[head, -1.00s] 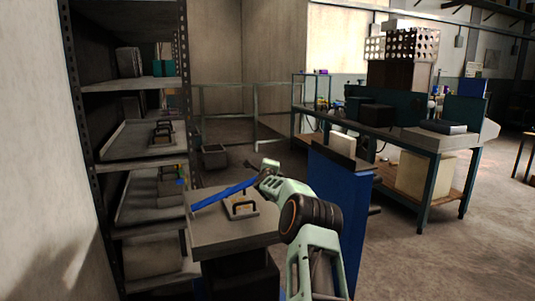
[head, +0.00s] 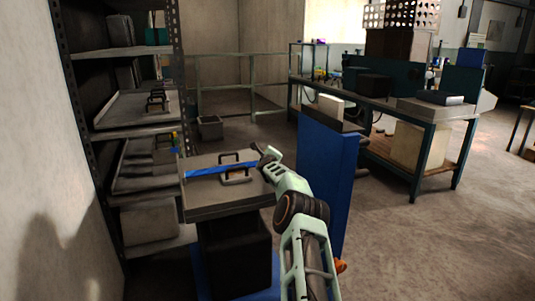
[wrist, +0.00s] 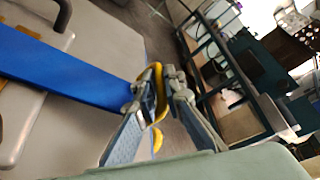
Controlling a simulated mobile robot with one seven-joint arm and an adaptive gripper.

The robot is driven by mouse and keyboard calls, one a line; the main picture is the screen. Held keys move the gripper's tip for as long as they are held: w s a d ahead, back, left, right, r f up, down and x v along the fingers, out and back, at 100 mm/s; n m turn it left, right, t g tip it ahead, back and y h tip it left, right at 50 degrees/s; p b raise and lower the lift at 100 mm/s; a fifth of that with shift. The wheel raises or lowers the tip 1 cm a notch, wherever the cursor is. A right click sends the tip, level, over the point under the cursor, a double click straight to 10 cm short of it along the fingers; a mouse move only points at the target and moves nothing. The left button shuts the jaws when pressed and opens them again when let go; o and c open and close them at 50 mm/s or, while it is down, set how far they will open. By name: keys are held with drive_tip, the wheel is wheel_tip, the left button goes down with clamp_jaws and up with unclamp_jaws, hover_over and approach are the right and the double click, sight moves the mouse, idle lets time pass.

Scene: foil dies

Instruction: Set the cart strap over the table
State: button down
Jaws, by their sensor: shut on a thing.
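The blue strap (head: 215,171) stretches across the grey tabletop (head: 228,205), over a plate with black handles (head: 237,179). In the wrist view the strap (wrist: 65,70) runs from the left edge to my gripper (wrist: 155,95). My gripper is shut on its near end, where a yellow hook-like piece (wrist: 158,75) shows between and around the fingers. In the head view my gripper (head: 265,157) is at the tabletop's right far edge. I cannot tell whether the strap rests on the plate or hangs just above it. Its far end is near the tabletop's left edge.
A metal shelf (head: 133,133) with trays stands close at left. A tall blue panel (head: 328,185) stands just right of my arm. A workbench (head: 385,155) is behind it. Open floor (head: 460,225) lies to the right.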

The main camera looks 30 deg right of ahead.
drive_tip(key=shift+s+d+f, duration=0.1)
drive_tip(key=shift+d+f, duration=0.05)
drive_tip(key=shift+f, duration=0.2)
drive_tip(key=c, duration=2)
unclamp_jaws()
drive_tip(key=shift+f, duration=0.1)
drive_tip(key=shift+c, duration=0.2)
drive_tip(key=shift+s, duration=0.1)
drive_tip(key=shift+s+a, duration=0.25)
drive_tip(key=shift+s, duration=0.45)
drive_tip(key=shift+s+a+r, duration=0.6)
drive_tip(key=shift+s+a, duration=0.1)
drive_tip(key=shift+s, duration=0.05)
drive_tip(key=shift+v, duration=4.1)
